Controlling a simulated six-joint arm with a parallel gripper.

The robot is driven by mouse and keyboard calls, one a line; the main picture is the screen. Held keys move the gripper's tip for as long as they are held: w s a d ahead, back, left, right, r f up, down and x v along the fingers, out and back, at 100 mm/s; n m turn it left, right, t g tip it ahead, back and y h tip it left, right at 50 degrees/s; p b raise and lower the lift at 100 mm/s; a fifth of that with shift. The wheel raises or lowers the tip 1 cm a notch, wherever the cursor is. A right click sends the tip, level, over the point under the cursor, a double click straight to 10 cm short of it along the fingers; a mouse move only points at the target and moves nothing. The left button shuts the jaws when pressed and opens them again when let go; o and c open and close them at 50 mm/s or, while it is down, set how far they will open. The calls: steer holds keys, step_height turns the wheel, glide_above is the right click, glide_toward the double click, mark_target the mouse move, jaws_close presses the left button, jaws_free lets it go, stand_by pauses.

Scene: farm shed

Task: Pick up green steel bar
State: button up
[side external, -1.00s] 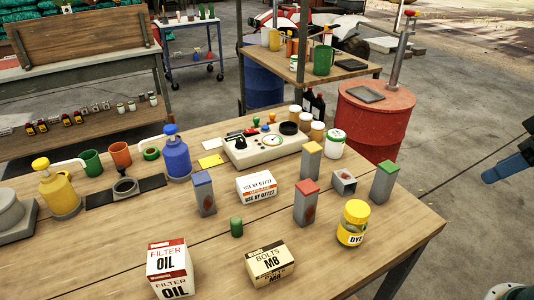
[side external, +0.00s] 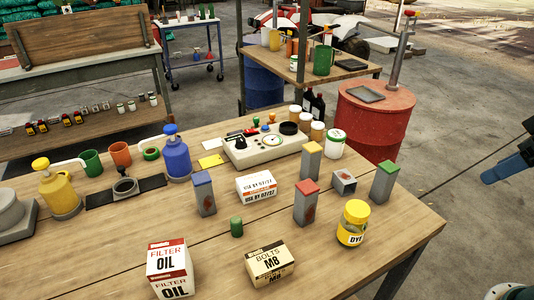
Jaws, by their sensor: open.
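The green steel bar (side external: 384,182) is a grey upright block with a green top, standing near the right edge of the wooden workbench (side external: 110,238). Similar upright grey bars stand to its left: one with a red top (side external: 306,204), one with a yellow top (side external: 311,162) and one with a blue top (side external: 204,194).
A short grey block (side external: 344,182) lies just left of the green bar. A yellow dye jar (side external: 353,223) stands in front of it. A bolts box (side external: 270,263), oil filter box (side external: 169,269) and small green cylinder (side external: 236,227) are further left. A red drum (side external: 375,125) stands behind.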

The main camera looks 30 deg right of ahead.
steer(key=o, duration=0.4)
steer(key=shift+c, duration=0.2)
steer(key=n+g, duration=0.5)
steer(key=n, duration=1.2)
glide_above(391, 167)
steer(key=f, duration=0.8)
steer(key=shift+s+a, duration=0.1)
steer(key=shift+s, duration=0.1)
steer(key=shift+w+f+n+g, duration=0.3)
steer(key=shift+f+n, duration=0.1)
steer(key=shift+n, duration=0.1)
steer(key=shift+f, duration=0.15)
steer(key=shift+f, duration=4.15)
